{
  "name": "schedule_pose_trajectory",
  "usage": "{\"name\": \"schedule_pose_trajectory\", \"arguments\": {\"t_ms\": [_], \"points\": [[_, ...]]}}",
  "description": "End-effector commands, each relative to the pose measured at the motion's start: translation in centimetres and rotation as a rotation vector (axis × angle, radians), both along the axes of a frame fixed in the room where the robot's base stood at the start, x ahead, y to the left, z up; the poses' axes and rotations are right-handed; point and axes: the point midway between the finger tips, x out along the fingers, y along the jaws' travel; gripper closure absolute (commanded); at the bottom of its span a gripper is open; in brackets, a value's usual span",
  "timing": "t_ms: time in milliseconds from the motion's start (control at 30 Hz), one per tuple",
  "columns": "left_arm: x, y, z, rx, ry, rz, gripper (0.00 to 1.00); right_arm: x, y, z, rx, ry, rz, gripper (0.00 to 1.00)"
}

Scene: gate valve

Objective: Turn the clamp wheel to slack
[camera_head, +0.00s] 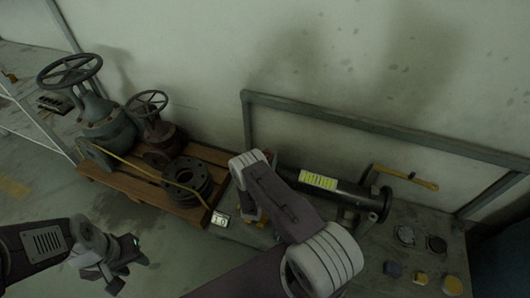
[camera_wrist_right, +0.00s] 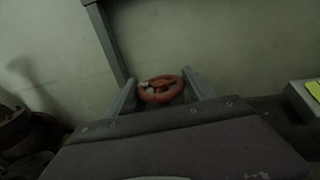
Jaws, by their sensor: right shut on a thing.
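The clamp wheel (camera_wrist_right: 161,89) is a red-orange ring with spokes, seen in the right wrist view between the two grey fingers of my right gripper (camera_wrist_right: 163,93). My right gripper is shut on the wheel, one finger on each side of it. In the head view my right arm covers the wheel and the right fingers almost entirely. My left gripper (camera_head: 132,262) hangs at the lower left of the head view, over the floor and away from the wheel. Its fingers are too dark and small to tell open from shut.
A wooden pallet (camera_head: 140,190) at left holds a large grey gate valve (camera_head: 105,120), a smaller brown valve (camera_head: 158,135) and stacked dark flanges (camera_head: 187,178). A dark pipe with a yellow label (camera_head: 319,181) lies right of my arm. A grey frame (camera_head: 380,125) stands by the wall.

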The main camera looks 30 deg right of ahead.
Motion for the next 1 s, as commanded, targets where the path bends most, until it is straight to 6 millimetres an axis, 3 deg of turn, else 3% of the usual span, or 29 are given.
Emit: {"name": "schedule_pose_trajectory", "arguments": {"t_ms": [300, 867, 900, 967, 1000], "points": [[0.0, 0.0, 1.6, 0.000, 0.000, 0.000, 0.64, -0.1, -0.1, 0.0, -0.001, 0.002, 0.131, 0.78], [0.0, 0.0, 1.7, 0.000, 0.000, 0.000, 0.64, 0.0, -0.1, -0.1, -0.003, 0.001, 0.163, 0.78], [0.0, 0.0, 1.7, 0.000, 0.000, 0.000, 0.64, 0.0, -0.1, -0.1, -0.003, 0.001, 0.163, 0.32], [0.0, 0.0, 1.7, 0.000, 0.000, 0.000, 0.64, 0.0, -0.1, -0.1, -0.003, 0.001, 0.163, 0.16], [0.0, 0.0, 1.7, 0.000, 0.000, 0.000, 0.64, 0.0, -0.1, 0.0, -0.002, 0.000, 0.163, 0.16]]}}
